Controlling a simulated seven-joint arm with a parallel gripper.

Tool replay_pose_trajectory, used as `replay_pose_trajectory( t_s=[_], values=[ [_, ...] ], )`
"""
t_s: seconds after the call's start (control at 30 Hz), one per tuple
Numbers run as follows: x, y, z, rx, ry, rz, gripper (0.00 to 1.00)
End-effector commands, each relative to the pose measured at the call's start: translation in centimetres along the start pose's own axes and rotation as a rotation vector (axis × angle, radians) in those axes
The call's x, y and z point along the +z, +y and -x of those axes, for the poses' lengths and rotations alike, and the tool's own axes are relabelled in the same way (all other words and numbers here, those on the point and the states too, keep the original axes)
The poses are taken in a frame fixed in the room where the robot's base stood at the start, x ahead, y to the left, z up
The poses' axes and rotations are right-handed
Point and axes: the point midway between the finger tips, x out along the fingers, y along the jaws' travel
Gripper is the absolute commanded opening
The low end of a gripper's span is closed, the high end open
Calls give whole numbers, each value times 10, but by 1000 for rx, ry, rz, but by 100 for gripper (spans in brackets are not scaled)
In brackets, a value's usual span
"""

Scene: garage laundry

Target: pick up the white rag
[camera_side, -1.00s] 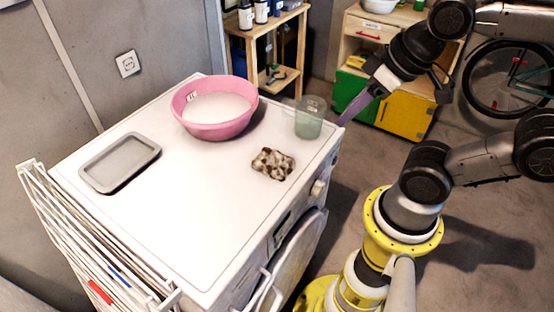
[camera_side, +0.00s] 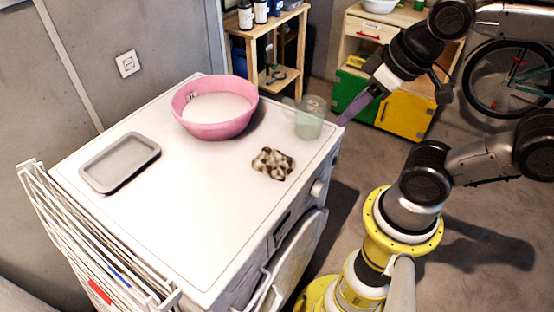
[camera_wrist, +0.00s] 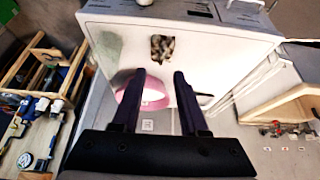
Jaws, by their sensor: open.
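A small crumpled off-white cloth with dark mottling (camera_side: 273,164) lies on the white machine top (camera_side: 215,190) near its right edge; it is the only rag-like thing I can make out. It also shows in the wrist view (camera_wrist: 162,48), beyond my fingertips. My gripper (camera_side: 352,112) is up at the right, by the machine's far right corner, apart from the cloth. In the wrist view its two dark purple fingers (camera_wrist: 165,74) stand apart with nothing held between them. They partly cover the pink basin (camera_wrist: 153,97).
A translucent green cup (camera_side: 309,118) stands near the far right corner, close to my fingers. The pink basin (camera_side: 232,129) with white contents stands at the back. A grey tray (camera_side: 120,162) lies at left. The machine top between tray and cloth is clear. A drying rack (camera_side: 80,250) flanks the left side.

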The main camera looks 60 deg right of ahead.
Motion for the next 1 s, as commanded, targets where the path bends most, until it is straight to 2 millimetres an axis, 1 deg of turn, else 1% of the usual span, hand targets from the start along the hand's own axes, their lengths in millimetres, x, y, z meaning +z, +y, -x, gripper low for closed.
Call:
replay_pose_trajectory(
  t_s=[0.03, 0.17, 0.2, 0.27, 0.3, 0.33, 0.37, 0.57, 0.67, 0.77, 0.83, 0.97, 1.0],
  values=[
    [0, 0, 0, 0, 0, 0, 43],
    [0, 0, 0, 0, 0, 0, 67],
    [0, 0, 0, 0, 0, 0, 74],
    [0, 0, 0, 0, 0, 0, 85],
    [0, 0, 0, 0, 0, 0, 92],
    [0, 0, 0, 0, 0, 0, 97],
    [0, 0, 0, 0, 0, 0, 100],
    [0, 0, 0, 0, 0, 2, 100],
    [0, 0, 0, 0, -1, 40, 100],
    [1, 0, 1, -1, -7, 160, 100],
    [-6, 0, 7, 0, -1, 292, 100],
    [-26, 0, 11, -10, -30, 591, 100],
    [-34, 0, 11, -17, -46, 685, 100]
  ],
)
